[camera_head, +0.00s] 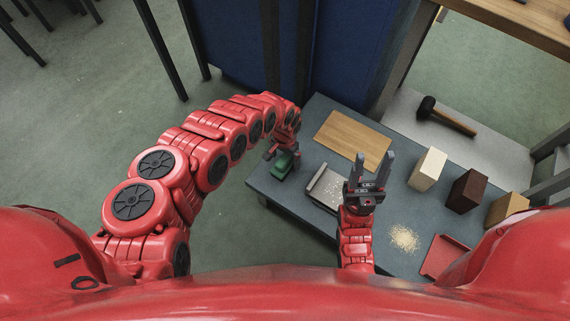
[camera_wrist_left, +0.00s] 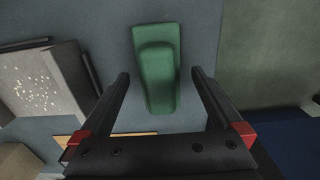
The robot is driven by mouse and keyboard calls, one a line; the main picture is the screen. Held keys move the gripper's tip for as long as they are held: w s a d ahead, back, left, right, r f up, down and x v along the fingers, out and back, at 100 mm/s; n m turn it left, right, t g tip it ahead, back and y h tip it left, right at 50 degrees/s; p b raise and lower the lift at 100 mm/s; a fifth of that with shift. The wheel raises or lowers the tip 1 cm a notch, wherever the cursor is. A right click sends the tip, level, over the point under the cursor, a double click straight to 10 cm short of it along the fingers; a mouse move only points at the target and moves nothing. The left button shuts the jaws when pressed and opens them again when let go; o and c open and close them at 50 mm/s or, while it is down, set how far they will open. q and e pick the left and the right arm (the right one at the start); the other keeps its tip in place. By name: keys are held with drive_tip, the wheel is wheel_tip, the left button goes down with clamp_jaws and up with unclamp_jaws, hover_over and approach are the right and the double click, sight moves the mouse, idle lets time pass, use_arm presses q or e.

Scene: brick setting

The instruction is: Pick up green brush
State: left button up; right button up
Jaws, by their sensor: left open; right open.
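The green brush (camera_head: 283,167) lies on the grey table near its left edge in the head view. In the left wrist view the green brush (camera_wrist_left: 157,62) lies lengthwise, its lower end between the fingers. My left gripper (camera_head: 283,152) is right at the brush, above it. Its fingers (camera_wrist_left: 160,82) are open on both sides of the brush, with gaps on each side, not gripping it. My right gripper (camera_head: 374,165) is open and empty, pointing up over the middle of the table.
A grey tray (camera_head: 318,190) with pale grains lies right of the brush. A wooden board (camera_head: 352,138) lies behind. White (camera_head: 428,168), dark brown (camera_head: 468,191) and tan (camera_head: 507,208) blocks stand right. A grain pile (camera_head: 404,238) and red dustpan-like piece (camera_head: 443,257) lie in front. A black mallet (camera_head: 446,116) lies beyond.

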use_arm(q)
wheel_tip(320, 180, down, 3)
drive_tip(key=shift+r, duration=0.3)
drive_tip(key=c, duration=1.6)
